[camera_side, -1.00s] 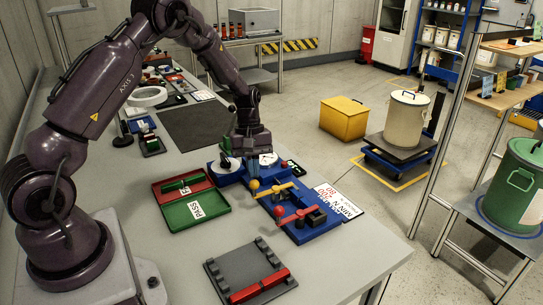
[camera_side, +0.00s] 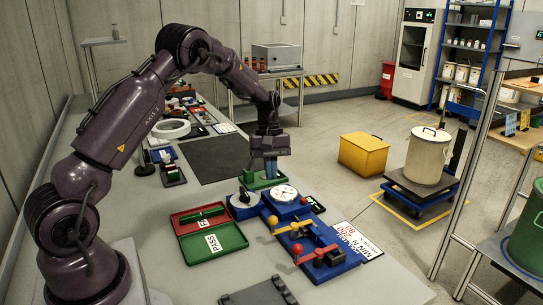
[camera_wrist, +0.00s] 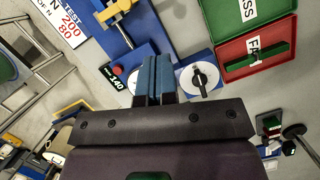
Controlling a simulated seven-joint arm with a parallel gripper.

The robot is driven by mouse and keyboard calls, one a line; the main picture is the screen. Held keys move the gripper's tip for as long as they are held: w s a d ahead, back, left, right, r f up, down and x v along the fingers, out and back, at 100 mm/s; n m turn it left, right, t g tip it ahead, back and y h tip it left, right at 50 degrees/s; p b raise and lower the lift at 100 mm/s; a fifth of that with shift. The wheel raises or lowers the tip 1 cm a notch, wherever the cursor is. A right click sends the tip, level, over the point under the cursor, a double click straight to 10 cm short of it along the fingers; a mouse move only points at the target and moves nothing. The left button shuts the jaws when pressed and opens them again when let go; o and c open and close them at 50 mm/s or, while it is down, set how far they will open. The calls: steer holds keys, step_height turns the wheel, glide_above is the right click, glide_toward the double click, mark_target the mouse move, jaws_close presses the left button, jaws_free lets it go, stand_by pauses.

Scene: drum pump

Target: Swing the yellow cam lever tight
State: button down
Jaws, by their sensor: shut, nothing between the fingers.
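The yellow cam lever (camera_side: 293,227) lies across the middle of a blue fixture on the bench; part of it shows at the top of the wrist view (camera_wrist: 120,12). A ball knob is near its left end. My gripper (camera_side: 270,170) is shut and empty, pointing down behind the white round gauge (camera_side: 284,193), well apart from the lever. In the wrist view its blue fingers (camera_wrist: 154,85) are together, and they partly cover the gauge. A white dial with a black knob (camera_wrist: 198,80) is beside the fingers.
A red lever (camera_side: 316,253) sits on the fixture's near end. An open red and green tray (camera_side: 209,233) lies left of it. A printed card (camera_side: 358,241) is on the right. A small display (camera_wrist: 115,82) with a red button is near the gauge. A green object (camera_side: 255,183) is under my gripper.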

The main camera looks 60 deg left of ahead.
steer(key=shift+v, duration=2.15)
steer(key=s+d+r+m+t+y, duration=0.1)
steer(key=s+d+r+m+t, duration=0.2)
steer(key=s+d+r+m, duration=0.4)
steer(key=s+d+r+m+t+y, duration=0.2)
steer(key=s+d+r+m, duration=0.5)
steer(key=s+d, duration=0.5)
steer(key=s+t, duration=0.1)
steer(key=s, duration=0.2)
steer(key=shift+s+d+r+t, duration=0.2)
steer(key=shift+s+t, duration=0.05)
steer(key=shift+t, duration=0.05)
